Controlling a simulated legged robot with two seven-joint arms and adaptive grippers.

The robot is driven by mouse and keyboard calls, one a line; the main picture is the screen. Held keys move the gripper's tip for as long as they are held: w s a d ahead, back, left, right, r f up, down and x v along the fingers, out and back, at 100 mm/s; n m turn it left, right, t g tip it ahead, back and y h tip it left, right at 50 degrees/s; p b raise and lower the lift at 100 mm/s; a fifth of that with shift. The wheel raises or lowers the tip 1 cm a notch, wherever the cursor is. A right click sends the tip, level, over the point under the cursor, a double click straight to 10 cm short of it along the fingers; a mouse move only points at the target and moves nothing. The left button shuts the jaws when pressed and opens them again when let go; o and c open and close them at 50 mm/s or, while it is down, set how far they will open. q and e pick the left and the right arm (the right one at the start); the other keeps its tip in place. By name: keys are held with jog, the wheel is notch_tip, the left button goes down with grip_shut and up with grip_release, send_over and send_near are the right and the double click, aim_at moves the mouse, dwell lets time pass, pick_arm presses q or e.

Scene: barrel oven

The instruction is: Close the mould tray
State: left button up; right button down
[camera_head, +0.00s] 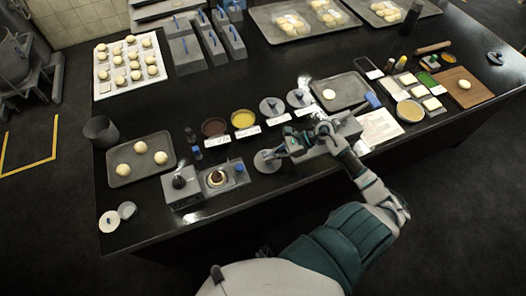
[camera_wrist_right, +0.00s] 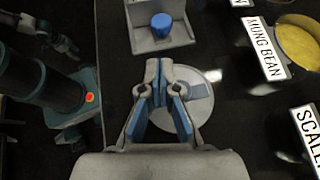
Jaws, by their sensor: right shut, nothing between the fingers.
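The mould tray (camera_head: 220,181) is a grey tray with a blue knob (camera_head: 239,168) at its right end. It projects to the right from a grey housing with a black knob (camera_head: 180,183), and a dark-topped piece sits in it. Its knob end also shows at the top of the right wrist view (camera_wrist_right: 161,40). My right gripper (camera_head: 275,153) is shut and empty, to the right of the tray and apart from it. In the right wrist view my right gripper (camera_wrist_right: 160,75) is over a pale round disc (camera_wrist_right: 200,90). My left gripper seems to show, dim, at the upper left (camera_wrist_right: 55,38); its fingers are unclear.
The round disc (camera_head: 267,162) lies right of the tray. Bowls of red (camera_head: 214,127) and yellow filling (camera_head: 243,119) with labels stand behind. A tray of dough balls (camera_head: 125,175) is at the left. A grey block (camera_head: 318,147) lies by my right wrist.

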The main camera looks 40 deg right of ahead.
jog(key=x, duration=0.6)
jog(key=shift+w+a+f+p, duration=0.1)
jog(key=shift+w+a+p, duration=0.1)
jog(key=shift+w+p, duration=0.15)
jog(key=shift+w+a+f, duration=0.1)
jog(key=shift+a+f, duration=0.2)
jog(key=shift+a, duration=0.2)
pick_arm(q)
jog(key=shift+s+a+f, duration=0.15)
jog(key=shift+s+f, duration=0.05)
jog(key=shift+s, duration=0.35)
jog(key=shift+s+a+f, duration=0.1)
jog(key=shift+s+f, duration=0.1)
jog(key=shift+s, duration=0.3)
pick_arm(e)
jog(key=shift+f, duration=0.1)
jog(key=shift+w, duration=0.1)
pick_arm(q)
jog(key=shift+w, duration=0.15)
